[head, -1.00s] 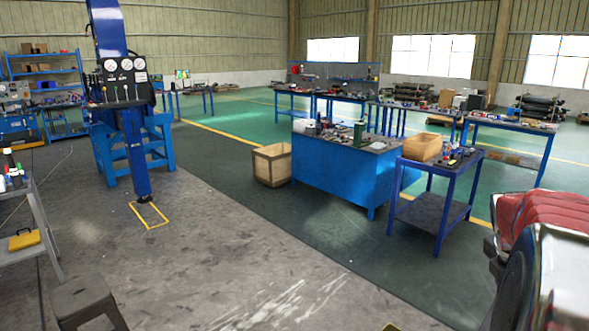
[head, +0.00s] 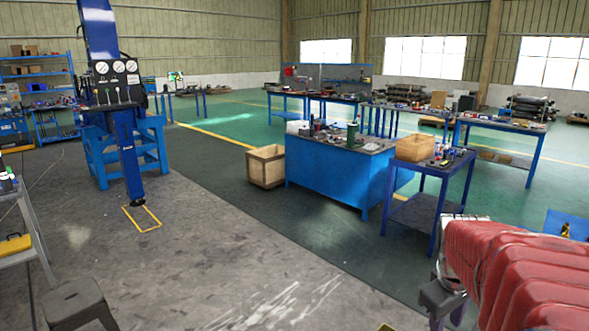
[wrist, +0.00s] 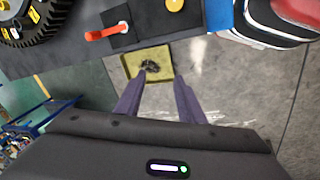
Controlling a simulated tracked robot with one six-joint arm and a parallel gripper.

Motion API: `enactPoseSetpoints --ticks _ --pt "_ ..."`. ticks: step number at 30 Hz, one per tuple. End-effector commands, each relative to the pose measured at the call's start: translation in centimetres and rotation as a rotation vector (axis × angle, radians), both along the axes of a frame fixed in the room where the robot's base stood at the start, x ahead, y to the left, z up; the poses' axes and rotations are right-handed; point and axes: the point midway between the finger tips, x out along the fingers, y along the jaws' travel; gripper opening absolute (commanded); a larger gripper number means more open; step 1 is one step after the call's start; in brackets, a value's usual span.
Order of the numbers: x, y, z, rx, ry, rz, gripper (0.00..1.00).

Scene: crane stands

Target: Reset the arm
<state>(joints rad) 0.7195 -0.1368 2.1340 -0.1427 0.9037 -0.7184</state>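My arm, with a red ribbed cover (head: 515,270), reaches in from the right edge of the head view. My gripper (wrist: 160,76) shows in the wrist view as two dark purple-grey fingers with a clear gap between them. It is open and I see nothing held in it. Beyond the fingertips a yellow tray (wrist: 133,66) with a dark thing in it lies on the grey floor. I cannot tell its distance from the fingers.
A blue press (head: 125,150) stands at left, and a blue cabinet bench (head: 330,175) at centre with a wooden crate (head: 266,166) beside it. A small blue table (head: 425,190) stands near my arm. A grey stool (head: 75,300) is at front left. The middle floor is clear.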

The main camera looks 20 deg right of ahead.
Motion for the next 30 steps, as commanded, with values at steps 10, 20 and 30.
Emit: enactPoseSetpoints --ticks 10,20,30 --pt "0.6 11.5 0.8 0.103 -0.179 -0.267 0.35" --pt "-0.8 21.5 1.3 0.207 -0.291 -0.293 0.35" --pt "-2.5 28.8 3.1 0.253 -0.375 -0.068 0.35"
